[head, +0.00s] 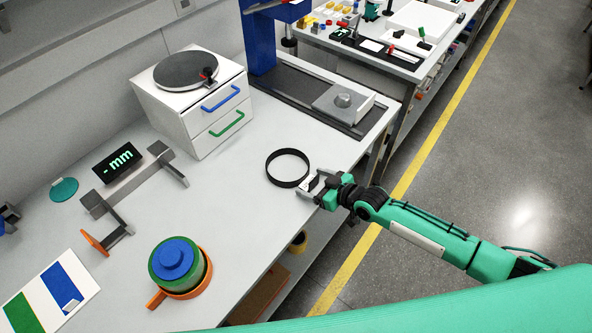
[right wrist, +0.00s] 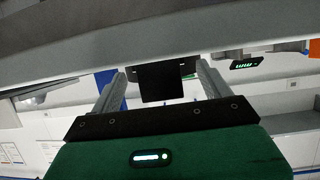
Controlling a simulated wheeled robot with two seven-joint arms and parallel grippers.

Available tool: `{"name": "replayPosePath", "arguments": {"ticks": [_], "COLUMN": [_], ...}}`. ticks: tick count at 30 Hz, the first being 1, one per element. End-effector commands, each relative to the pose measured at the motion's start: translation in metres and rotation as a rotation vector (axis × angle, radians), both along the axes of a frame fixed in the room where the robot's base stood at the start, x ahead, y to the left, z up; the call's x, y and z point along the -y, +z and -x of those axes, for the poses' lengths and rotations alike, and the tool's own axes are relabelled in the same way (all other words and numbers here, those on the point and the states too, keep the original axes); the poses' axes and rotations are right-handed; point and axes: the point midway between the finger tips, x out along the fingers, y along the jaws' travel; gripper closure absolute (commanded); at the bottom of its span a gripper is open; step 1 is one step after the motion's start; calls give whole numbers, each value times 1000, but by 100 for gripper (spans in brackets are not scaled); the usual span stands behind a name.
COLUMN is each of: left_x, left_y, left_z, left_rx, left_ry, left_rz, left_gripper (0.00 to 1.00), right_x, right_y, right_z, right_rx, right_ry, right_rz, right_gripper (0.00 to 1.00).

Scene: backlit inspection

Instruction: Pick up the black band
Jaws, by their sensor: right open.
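The black band (head: 288,182) is a thin round ring lying on the grey table, near its right edge, in the head view. My right gripper (head: 307,184) is open and low at the table edge, just right of the band, its fingers pointing left at the band's near right side. In the right wrist view the two fingers of my right gripper (right wrist: 162,82) stand apart. A dark block shows between them; I cannot tell whether it is part of the band. My left gripper is not in view.
A white drawer unit (head: 178,112) with a turntable stands behind left. A blue-columned stand (head: 260,40) is at the back. A digital caliper (head: 129,180) lies left; a green and blue stacked piece in an orange holder (head: 188,293) is in front. Table around the band is clear.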

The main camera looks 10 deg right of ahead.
Motion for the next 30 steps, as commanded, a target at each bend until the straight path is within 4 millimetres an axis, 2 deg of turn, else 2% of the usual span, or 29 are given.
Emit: {"name": "replayPosePath", "arguments": {"ticks": [9,15,16,25,30], "left_x": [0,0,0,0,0], "left_y": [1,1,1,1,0], "left_z": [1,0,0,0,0], "left_rx": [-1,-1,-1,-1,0], "left_ry": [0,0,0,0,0], "left_rz": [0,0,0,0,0], "left_gripper": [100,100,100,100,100], "right_x": [-3,-3,-3,-3,-3], "right_y": [-2,-2,-2,-1,7], "right_z": [-3,-3,-3,-3,-3], "right_rx": [0,0,0,1,1], "right_ry": [0,0,0,0,0], "right_rz": [1,1,1,1,1], "right_gripper": [20,59,63,63,63]}}
